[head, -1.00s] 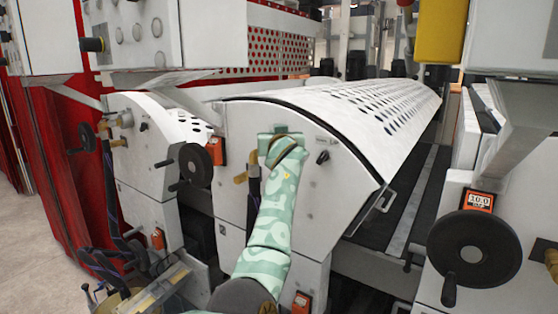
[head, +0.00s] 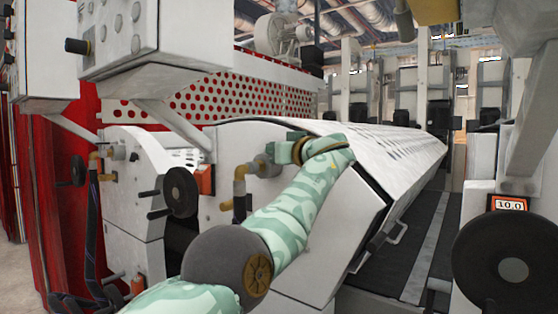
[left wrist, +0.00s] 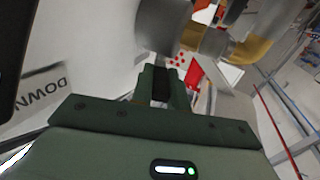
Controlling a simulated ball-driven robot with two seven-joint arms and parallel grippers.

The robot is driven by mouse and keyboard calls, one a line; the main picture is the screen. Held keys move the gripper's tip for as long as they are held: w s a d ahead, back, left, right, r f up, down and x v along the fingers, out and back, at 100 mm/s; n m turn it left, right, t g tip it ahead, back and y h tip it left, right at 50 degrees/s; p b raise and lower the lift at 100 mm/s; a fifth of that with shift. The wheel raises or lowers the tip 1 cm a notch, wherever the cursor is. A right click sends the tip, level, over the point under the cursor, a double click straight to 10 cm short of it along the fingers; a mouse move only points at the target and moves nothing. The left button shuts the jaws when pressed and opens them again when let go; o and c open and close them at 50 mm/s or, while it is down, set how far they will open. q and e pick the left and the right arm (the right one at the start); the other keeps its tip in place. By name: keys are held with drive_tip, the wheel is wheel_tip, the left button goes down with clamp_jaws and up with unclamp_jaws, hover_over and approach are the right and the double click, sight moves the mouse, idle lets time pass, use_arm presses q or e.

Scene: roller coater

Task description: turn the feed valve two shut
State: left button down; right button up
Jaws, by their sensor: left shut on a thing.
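The feed valve (head: 250,168), a grey body on a brass-coloured elbow pipe (head: 238,190), sits on the end plate of the middle coater unit. I take it as feed valve two; no label on it is readable. My left gripper (head: 272,152) is at the right end of the valve, shut on its handle, which the gripper and wrist mostly hide. In the left wrist view the green fingers (left wrist: 160,88) reach toward a blurred grey cylinder (left wrist: 165,22) with brass-coloured parts beside it. How far the valve is turned cannot be told. My right gripper is not in view.
A black handwheel (head: 181,193) is left of the valve. A similar valve (head: 112,152) sits on the unit farther left. A large black handwheel (head: 510,266) with a "10.0" display (head: 508,203) stands at right. A "DOWN" label (left wrist: 42,93) is near the gripper.

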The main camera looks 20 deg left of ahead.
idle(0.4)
use_arm(q)
drive_tip(key=c, duration=1.4)
unclamp_jaws()
drive_tip(key=shift+d, duration=0.1)
drive_tip(key=shift+o, duration=0.2)
drive_tip(key=shift+s+d+r+p, duration=0.15)
drive_tip(key=shift+s+d+p, duration=0.15)
drive_tip(key=shift+d+p, duration=0.3)
drive_tip(key=p+v, duration=0.2)
drive_tip(key=v, duration=1.3)
